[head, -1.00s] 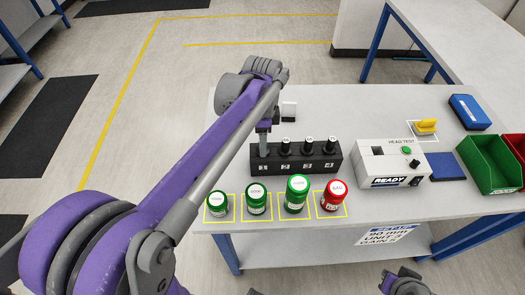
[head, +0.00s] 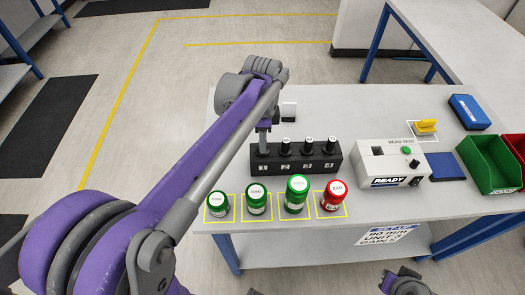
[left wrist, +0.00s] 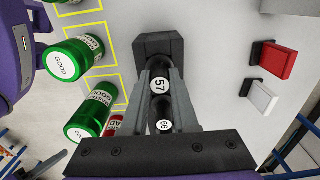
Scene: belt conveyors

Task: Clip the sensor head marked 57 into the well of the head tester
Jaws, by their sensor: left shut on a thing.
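The black sensor head marked 57 (left wrist: 159,84) is between the fingers of my left gripper (left wrist: 160,75) in the left wrist view, and the gripper is shut on it. In the head view this gripper (head: 264,137) is at slot 1 of the black rack (head: 320,166), with the dark head (head: 263,149) just below its fingers. Whether the head is still seated is unclear. A head marked 66 (left wrist: 165,126) is beside it. The head tester (head: 390,165) is a white box to the right, with a dark well (head: 378,150) on top and a READY display.
Three green jars (head: 257,199) and a red jar (head: 333,196) stand in yellow squares in front of the rack. A yellow object (head: 426,126), a blue pad (head: 446,167), and green (head: 488,170) and red bins lie right. Bare tabletop separates rack and tester.

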